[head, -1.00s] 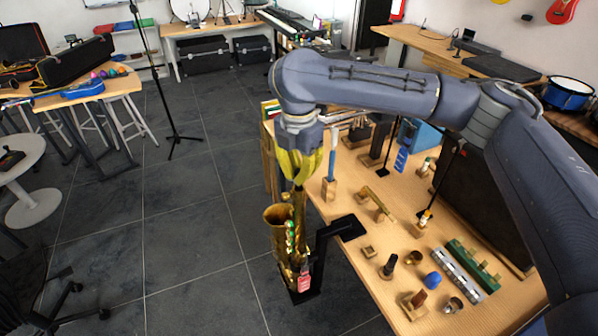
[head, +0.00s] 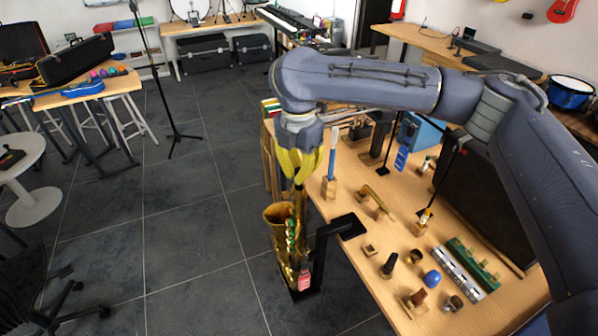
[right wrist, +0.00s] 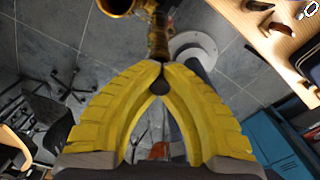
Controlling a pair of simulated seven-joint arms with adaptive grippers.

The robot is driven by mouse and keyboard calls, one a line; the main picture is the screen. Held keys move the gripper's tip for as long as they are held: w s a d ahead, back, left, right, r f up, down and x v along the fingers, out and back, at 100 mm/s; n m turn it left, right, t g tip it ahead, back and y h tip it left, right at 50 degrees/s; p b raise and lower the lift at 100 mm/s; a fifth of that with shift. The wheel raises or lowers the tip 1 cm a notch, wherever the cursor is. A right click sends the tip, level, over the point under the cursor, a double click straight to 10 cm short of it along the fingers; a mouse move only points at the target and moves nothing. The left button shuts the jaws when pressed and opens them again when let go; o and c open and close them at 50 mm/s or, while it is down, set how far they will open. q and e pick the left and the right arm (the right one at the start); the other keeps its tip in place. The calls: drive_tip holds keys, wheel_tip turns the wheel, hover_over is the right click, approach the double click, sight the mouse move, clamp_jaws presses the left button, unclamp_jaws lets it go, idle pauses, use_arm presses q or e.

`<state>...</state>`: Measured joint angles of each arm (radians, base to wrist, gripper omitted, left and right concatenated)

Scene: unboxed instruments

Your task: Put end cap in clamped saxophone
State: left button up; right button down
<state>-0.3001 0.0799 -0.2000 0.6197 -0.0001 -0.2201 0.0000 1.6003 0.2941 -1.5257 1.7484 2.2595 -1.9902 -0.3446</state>
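The brass saxophone (head: 278,228) is upright in the black clamp stand (head: 318,240) at the table's left edge, its bell opening upward. My right gripper (head: 299,182) points down right over the top of the saxophone's body tube. In the right wrist view its yellow fingers (right wrist: 160,72) meet around a small dark piece, which looks like the end cap (right wrist: 158,86). The saxophone tube (right wrist: 158,38) lies just beyond the fingertips. Whether the cap touches the tube is hidden. My left gripper is not in view.
The wooden table (head: 345,285) holds several mouthpieces and small parts, a blue round piece (head: 432,278), a green-and-silver instrument (head: 470,265) and a blue brush-like tool (head: 332,155) in a wooden block. Open floor lies left of the saxophone.

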drive_tip(key=shift+f, duration=1.3)
idle(2.4)
drive_tip(key=c, duration=1.3)
unclamp_jaws()
drive_tip(key=shift+r, duration=0.15)
drive_tip(key=shift+r, duration=2.9)
drive_tip(key=shift+a, duration=0.1)
